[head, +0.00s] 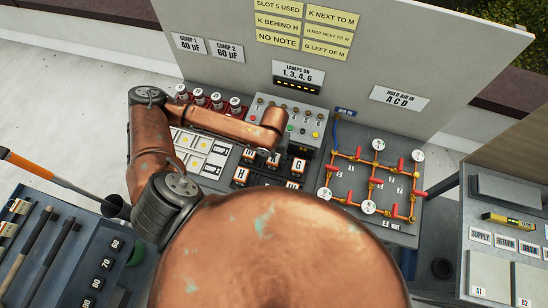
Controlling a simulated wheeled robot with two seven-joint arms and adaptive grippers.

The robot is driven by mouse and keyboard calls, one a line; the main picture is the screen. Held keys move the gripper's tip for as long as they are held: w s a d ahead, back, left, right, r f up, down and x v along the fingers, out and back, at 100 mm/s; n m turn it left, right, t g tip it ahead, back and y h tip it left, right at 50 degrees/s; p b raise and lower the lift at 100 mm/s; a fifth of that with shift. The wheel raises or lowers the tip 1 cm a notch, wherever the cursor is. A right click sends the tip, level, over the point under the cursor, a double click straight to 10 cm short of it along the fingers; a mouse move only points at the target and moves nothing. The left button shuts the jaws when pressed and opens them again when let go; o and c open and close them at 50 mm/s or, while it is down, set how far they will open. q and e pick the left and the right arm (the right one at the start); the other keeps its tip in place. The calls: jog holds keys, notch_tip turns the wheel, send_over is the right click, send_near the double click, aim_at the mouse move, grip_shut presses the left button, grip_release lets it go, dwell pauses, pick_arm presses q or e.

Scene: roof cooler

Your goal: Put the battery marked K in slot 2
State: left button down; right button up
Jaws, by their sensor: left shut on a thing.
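My left gripper (262,153) is small and partly hidden at the end of its copper arm, above a group of batteries. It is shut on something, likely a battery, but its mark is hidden. Below stand dark batteries with white labels. One is marked H (240,176) and another is marked G (297,167). I cannot make out a K on any battery. The slot numbers are too small or hidden to read, so I cannot tell which one is slot 2. My right gripper is out of view.
A lamp box (290,122) stands behind the batteries, under a wall panel (420,60) with yellow notes (279,9). A pipe board with gauges (368,207) is at right. A tool tray (60,265) is front left.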

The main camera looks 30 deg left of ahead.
pick_arm(q)
jog(key=c, duration=1.3)
grip_release()
notch_tip(320, 180, up, 12)
jog(key=shift+r+p, duration=0.1)
jog(key=shift+p, duration=0.3)
